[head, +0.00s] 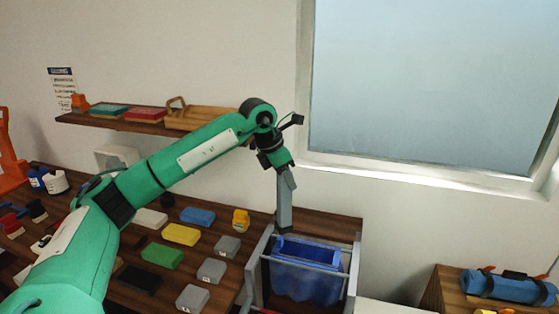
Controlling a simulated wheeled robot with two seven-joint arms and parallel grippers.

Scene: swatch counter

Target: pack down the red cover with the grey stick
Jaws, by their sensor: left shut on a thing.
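My left gripper (284,170) is shut on the upper end of a grey stick (285,203), above the right part of the counter. The stick hangs nearly upright, with its lower end at the back rim of a grey-framed bin (251,282). I cannot tell whether it touches the bin. A blue cover or liner (308,268) hangs in the bin. No red cover shows clearly in the bin, and its inside is partly hidden. A flat red item (145,113) lies on the wall shelf. My right gripper is not in view.
Several coloured blocks, including a yellow one (181,234) and a green one (162,256), lie on the wooden counter left of the bin. A small yellow-orange item (240,220) stands near the bin. A blue roll (508,287) lies on a stand at right.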

